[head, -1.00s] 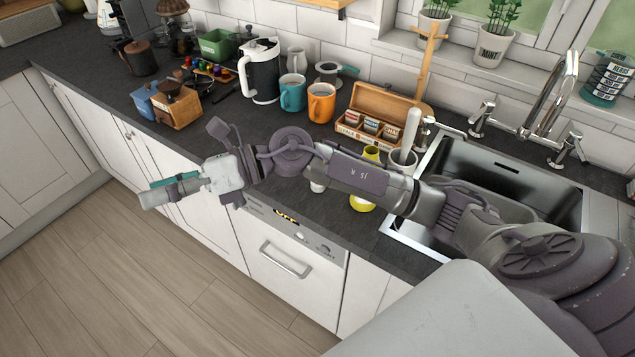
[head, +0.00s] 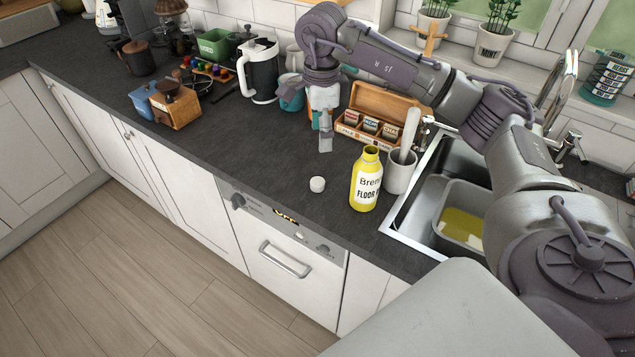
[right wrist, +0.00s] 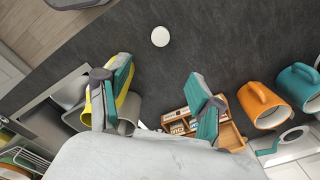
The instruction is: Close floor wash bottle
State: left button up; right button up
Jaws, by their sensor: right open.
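The yellow floor wash bottle (head: 366,188) stands upright and open near the sink in the head view. Its label reads partly "Bree... FLOOR". In the right wrist view it is mostly hidden behind a finger. A white round cap (head: 317,184) lies on the worktop left of the bottle; it also shows in the right wrist view (right wrist: 160,36). My right gripper (head: 325,140) points down above the worktop, behind and apart from the cap. In the right wrist view my right gripper (right wrist: 158,97) is open and empty, fingers spread. My left gripper is out of view.
A grey holder (head: 400,172) with a white-handled tool stands just right of the bottle. The sink (head: 415,205) lies beyond. A wooden tea box (head: 385,103) and orange mug (right wrist: 263,105) stand near the gripper. The worktop left of the cap is clear.

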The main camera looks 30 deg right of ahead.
jog(key=p, duration=0.2)
send_over(318, 182)
jog(key=f, duration=0.8)
jog(key=shift+d+f, duration=0.3)
jog(key=shift+f, duration=0.05)
jog(key=shift+f, duration=0.2)
jog(key=f, duration=0.1)
jog(key=f+p, duration=0.2)
jog(key=shift+a+f, duration=0.3)
jog(key=shift+w+f, duration=0.1)
jog(key=shift+f, duration=0.5)
